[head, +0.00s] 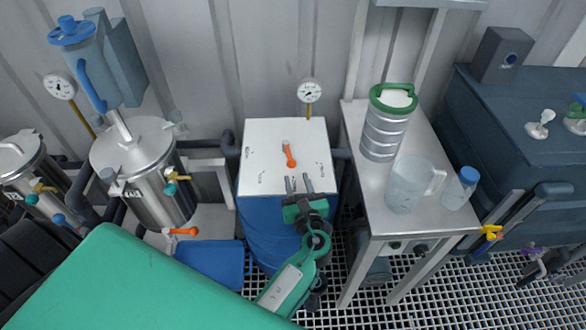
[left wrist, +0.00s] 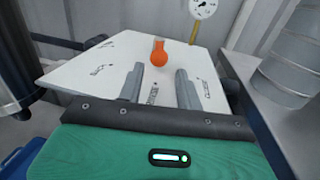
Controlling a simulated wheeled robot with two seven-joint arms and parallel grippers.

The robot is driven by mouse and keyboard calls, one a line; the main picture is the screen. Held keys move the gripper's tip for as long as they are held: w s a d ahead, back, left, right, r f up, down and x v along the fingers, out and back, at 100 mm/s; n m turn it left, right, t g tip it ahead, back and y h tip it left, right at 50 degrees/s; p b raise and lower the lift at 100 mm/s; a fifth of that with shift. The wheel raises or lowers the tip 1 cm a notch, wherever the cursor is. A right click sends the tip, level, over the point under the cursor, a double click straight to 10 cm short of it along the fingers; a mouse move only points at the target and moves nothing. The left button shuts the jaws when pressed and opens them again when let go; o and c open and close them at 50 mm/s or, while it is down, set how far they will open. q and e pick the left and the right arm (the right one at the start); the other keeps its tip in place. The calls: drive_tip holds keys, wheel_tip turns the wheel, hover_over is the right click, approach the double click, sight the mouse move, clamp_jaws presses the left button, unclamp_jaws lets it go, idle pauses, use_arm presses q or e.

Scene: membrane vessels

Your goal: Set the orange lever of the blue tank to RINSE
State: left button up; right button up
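The blue tank (head: 262,228) stands in the middle of the head view with a square white top (head: 262,140). An orange lever (head: 289,154) sits near the middle of that top, its grey end pointing to the back. Small dark markings lie around it, too small to read. The lever also shows in the left wrist view (left wrist: 160,52), straight ahead beyond the fingers. My left gripper (head: 299,184) is over the front edge of the top, its two fingers apart and empty, pointing at the lever without touching it. My right gripper is not in view.
A gauge (head: 309,92) stands behind the tank. To the right, a steel table (head: 430,143) holds a ribbed steel vessel (head: 385,130), a clear jug (head: 408,185) and a blue-capped bottle (head: 460,188). Steel vessels (head: 138,160) and another orange lever (head: 182,232) are on the left.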

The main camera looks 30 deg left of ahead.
use_arm(q)
drive_tip(key=v, duration=0.3)
drive_tip(key=shift+s+d, duration=0.1)
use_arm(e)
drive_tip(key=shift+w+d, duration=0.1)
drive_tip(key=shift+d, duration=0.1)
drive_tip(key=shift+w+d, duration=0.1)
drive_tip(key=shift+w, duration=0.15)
